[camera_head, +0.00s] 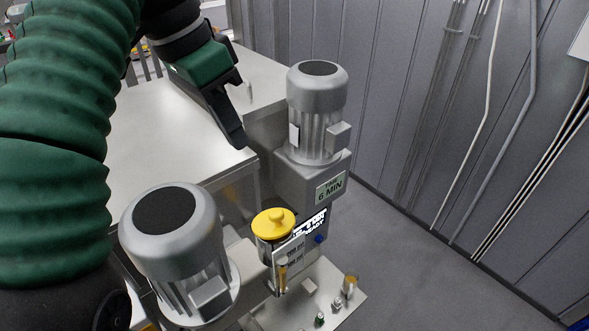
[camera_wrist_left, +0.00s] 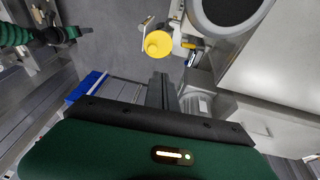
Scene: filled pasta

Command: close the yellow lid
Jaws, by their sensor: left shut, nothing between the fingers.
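The yellow lid (camera_head: 274,222) is a round cap with a knob, on top of a small dark container between the two grey motors. The wrist view shows the lid (camera_wrist_left: 158,43) from above, beyond my fingers. I cannot tell whether it is fully seated. My left gripper (camera_head: 238,138) is shut and empty, above and behind the lid, near the far motor. Its fingers (camera_wrist_left: 160,88) are together in the wrist view and apart from the lid. My right gripper (camera_wrist_left: 72,33) shows small at the left of the wrist view; its jaw state is unclear.
A near grey motor (camera_head: 172,238) stands left of the lid. A far grey motor (camera_head: 317,112) stands behind it on a box marked "6 MIN". A steel worktop (camera_head: 165,130) lies to the left. Open floor (camera_head: 430,285) lies to the right, before a grey panelled wall.

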